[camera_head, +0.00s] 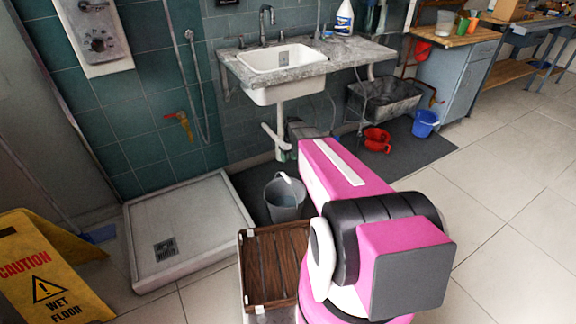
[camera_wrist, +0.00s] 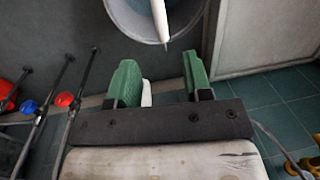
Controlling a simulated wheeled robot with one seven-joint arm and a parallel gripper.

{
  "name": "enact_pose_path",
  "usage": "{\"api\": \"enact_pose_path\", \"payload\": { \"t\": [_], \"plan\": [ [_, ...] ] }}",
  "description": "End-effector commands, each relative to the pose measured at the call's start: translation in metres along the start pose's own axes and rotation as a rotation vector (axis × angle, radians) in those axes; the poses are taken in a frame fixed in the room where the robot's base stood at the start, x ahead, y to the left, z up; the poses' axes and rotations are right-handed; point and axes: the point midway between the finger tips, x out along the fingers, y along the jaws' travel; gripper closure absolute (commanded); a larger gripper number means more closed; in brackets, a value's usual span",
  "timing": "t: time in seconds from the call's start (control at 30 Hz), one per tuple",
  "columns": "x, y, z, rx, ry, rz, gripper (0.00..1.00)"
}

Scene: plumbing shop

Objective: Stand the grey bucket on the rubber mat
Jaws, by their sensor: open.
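The grey bucket (camera_head: 285,200) stands upright on the left part of the dark rubber mat (camera_head: 425,152), beside the shower tray. Its pale handle is raised. In the wrist view the bucket (camera_wrist: 128,20) is cut off by the top edge, with its white handle grip (camera_wrist: 160,18) pointing toward the gap between my fingers. My gripper (camera_wrist: 158,68) is open, its green fingers apart with the handle grip beyond their tips, not between them. In the head view my pink arm hides most of my gripper.
A white shower tray (camera_head: 190,228) lies left of the bucket, a brown slatted crate (camera_head: 274,262) in front. A sink (camera_head: 280,58) hangs above. A yellow wet-floor sign (camera_head: 45,265) stands front left. Right floor is clear.

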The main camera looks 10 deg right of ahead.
Motion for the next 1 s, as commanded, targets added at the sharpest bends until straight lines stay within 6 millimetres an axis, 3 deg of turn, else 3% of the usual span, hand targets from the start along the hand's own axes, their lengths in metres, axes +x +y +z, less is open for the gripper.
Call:
{"api": "enact_pose_path", "payload": {
  "t": [0.17, 0.27, 0.5, 0.7, 0.83, 1.0],
  "plan": [
    [-0.013, -0.002, 0.003, 0.003, 0.000, 0.001, 0.54],
    [-0.024, -0.012, 0.023, 0.024, 0.002, 0.011, 0.54],
    [-0.073, -0.067, 0.127, 0.171, 0.019, 0.065, 0.54],
    [-0.102, -0.097, 0.191, 0.281, 0.040, 0.103, 0.54],
    [-0.109, -0.103, 0.205, 0.313, 0.048, 0.114, 0.54],
    [-0.109, -0.103, 0.205, 0.321, 0.049, 0.116, 0.54]
  ]
}}
